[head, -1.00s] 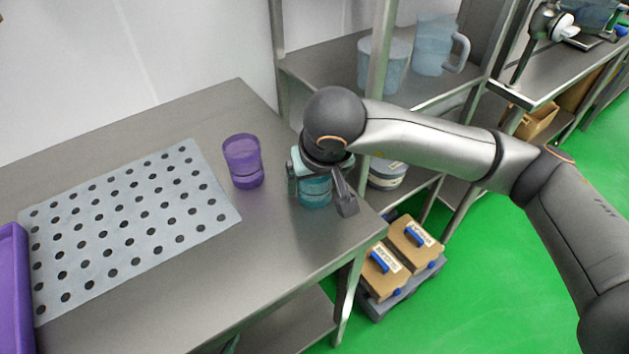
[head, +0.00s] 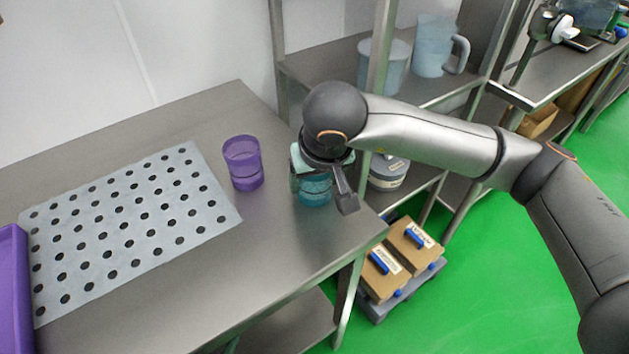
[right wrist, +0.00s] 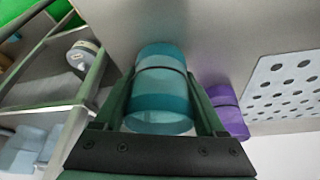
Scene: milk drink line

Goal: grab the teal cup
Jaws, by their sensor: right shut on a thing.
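The teal cup (head: 314,190) stands upright on the steel table (head: 270,245) near its right corner, partly hidden by my right gripper in the head view. My right gripper (head: 322,186) comes from above and is shut on the cup. In the right wrist view the teal cup (right wrist: 160,92) lies between the two fingers (right wrist: 165,105), one along each side. My left gripper is not in view.
A purple cup (head: 243,163) stands just left of the teal cup. A grey mat with black dots (head: 213,212) and a purple tray (head: 12,285) lie farther left. Boxes (head: 412,248) sit below the table's right edge.

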